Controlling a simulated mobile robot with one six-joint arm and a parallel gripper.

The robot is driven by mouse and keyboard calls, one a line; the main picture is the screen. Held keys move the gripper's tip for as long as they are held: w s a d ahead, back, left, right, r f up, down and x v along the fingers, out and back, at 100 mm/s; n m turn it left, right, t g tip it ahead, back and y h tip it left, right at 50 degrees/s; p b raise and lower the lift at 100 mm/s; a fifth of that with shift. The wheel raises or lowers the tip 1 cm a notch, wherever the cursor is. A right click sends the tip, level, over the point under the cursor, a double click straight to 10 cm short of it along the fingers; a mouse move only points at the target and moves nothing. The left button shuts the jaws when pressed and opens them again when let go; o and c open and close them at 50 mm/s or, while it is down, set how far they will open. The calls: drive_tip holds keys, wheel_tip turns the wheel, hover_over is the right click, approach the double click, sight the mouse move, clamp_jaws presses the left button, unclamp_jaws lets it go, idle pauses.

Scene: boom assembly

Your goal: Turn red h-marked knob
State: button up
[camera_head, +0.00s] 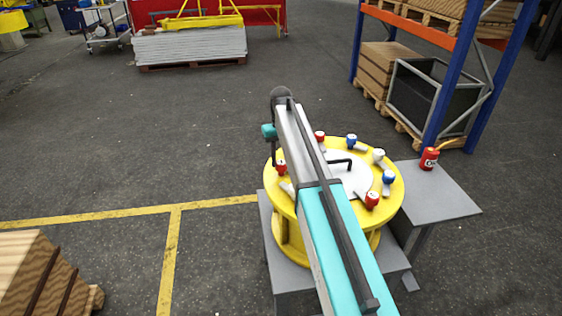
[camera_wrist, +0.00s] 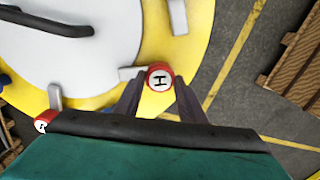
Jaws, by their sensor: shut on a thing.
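The red knob marked H (camera_wrist: 159,76) sits between the two dark fingers of my gripper (camera_wrist: 158,86) in the wrist view. The fingers are shut on its sides, and the black H on its white face appears turned sideways. In the head view my gripper is at the left rim of the round yellow table (camera_head: 273,190), at a red knob (camera_head: 281,168), with its fingers partly hidden. A second red knob (camera_wrist: 42,122) shows at the lower left of the wrist view.
More knobs stand around the yellow table: red (camera_head: 371,200), blue (camera_head: 389,177), white (camera_head: 378,155), blue (camera_head: 351,140) and red (camera_head: 320,136). A black handle (camera_head: 340,162) rises from its white centre. A red can (camera_head: 429,158) stands on a grey side table (camera_head: 440,190).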

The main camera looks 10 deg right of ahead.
sight(282, 162)
drive_tip(key=m+b, duration=0.1)
drive_tip(key=m, duration=0.5)
drive_tip(key=shift+m, duration=0.3)
idle(0.4)
drive_tip(key=o, duration=1)
drive_tip(key=shift+o, duration=0.2)
wheel_tip(282, 162, up, 14)
drive_tip(key=p, duration=0.6)
drive_tip(key=shift+p, duration=0.3)
drive_tip(key=shift+f, duration=0.15)
